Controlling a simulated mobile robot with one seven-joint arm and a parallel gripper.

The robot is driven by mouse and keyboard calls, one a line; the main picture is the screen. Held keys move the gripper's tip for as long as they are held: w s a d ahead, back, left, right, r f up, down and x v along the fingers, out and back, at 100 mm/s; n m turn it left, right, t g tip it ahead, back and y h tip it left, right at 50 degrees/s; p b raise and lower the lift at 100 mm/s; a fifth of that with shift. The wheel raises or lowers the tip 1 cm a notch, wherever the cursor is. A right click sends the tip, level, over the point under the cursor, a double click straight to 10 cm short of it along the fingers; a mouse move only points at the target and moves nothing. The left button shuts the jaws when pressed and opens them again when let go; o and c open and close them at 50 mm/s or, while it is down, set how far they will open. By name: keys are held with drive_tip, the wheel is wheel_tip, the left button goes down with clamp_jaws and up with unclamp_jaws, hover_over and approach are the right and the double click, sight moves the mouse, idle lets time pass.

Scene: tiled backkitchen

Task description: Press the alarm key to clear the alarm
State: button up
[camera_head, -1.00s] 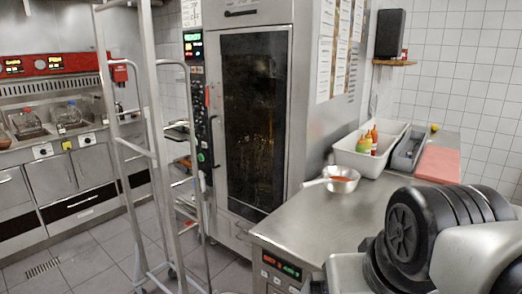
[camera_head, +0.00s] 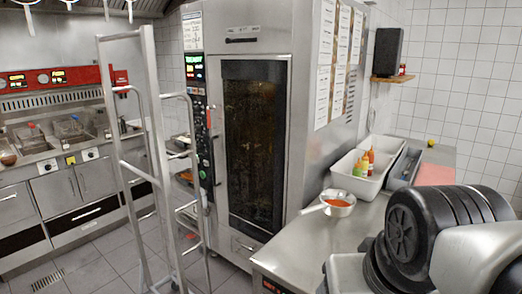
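No key that I can make out as the alarm key shows clearly. A tall steel oven (camera_head: 250,45) stands in the middle with a dark glass door. Its narrow control panel (camera_head: 198,125) on the left edge has a lit green and red display (camera_head: 195,68) and small controls, too small to read. A second lit display (camera_head: 274,286) with red characters sits on the front of the steel counter (camera_head: 325,240), cut off by the bottom edge. Black and grey parts of my own arm fill the lower right. My gripper is not in view.
A metal trolley frame (camera_head: 150,110) stands left of the oven. Fryers with a red panel (camera_head: 62,78) stand at far left. On the counter are a bowl (camera_head: 338,203), a white tub (camera_head: 380,170) with bottles and a pink board (camera_head: 435,173). Some tiled floor (camera_head: 105,262) is open.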

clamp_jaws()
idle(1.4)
